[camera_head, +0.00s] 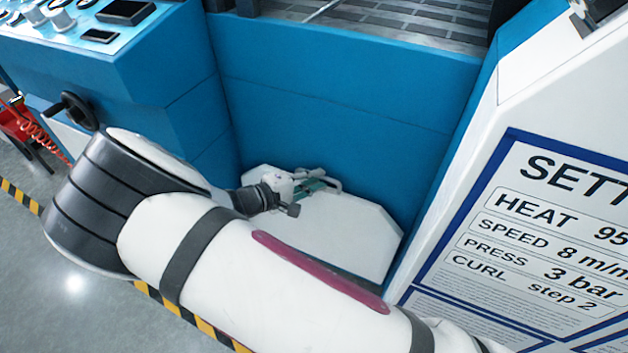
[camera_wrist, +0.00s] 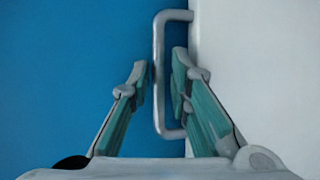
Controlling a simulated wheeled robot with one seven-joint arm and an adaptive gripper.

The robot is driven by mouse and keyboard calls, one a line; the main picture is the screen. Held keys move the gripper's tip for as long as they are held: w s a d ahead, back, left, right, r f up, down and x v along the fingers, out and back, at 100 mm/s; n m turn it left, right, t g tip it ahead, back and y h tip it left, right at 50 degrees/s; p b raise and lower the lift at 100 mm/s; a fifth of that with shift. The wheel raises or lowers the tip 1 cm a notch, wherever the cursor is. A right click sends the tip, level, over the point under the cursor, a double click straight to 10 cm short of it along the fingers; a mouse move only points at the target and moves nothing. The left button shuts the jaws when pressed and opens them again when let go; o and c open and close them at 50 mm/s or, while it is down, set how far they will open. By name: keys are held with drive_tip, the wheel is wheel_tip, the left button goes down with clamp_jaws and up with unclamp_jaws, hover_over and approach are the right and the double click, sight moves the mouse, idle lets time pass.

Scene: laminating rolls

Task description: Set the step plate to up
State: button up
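The step plate (camera_head: 345,238) is a white panel with cut corners, low down in front of the blue machine front in the head view. It also shows as the white surface in the wrist view (camera_wrist: 265,70). A grey U-shaped handle (camera_wrist: 158,50) stands at its edge by the blue surface. My gripper (camera_head: 312,185) is at the plate's far edge. In the wrist view its green-grey fingers (camera_wrist: 163,82) are apart, with the handle's long bar between them. I see no clear contact. My arm hides the plate's near left part, and its exact tilt is hard to tell.
Blue machine walls (camera_head: 340,100) enclose the plate at the back and left. A white settings board (camera_head: 550,220) stands close on the right. A black handwheel (camera_head: 75,110) and a control panel (camera_head: 95,30) are at the left. Yellow-black floor tape (camera_head: 20,195) edges the machine.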

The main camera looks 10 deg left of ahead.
clamp_jaws()
drive_tip(key=shift+s+a+f, duration=0.1)
drive_tip(key=shift+s+a, duration=0.05)
drive_tip(key=shift+s, duration=0.35)
drive_tip(key=shift+s+a, duration=0.15)
drive_tip(key=shift+s, duration=0.35)
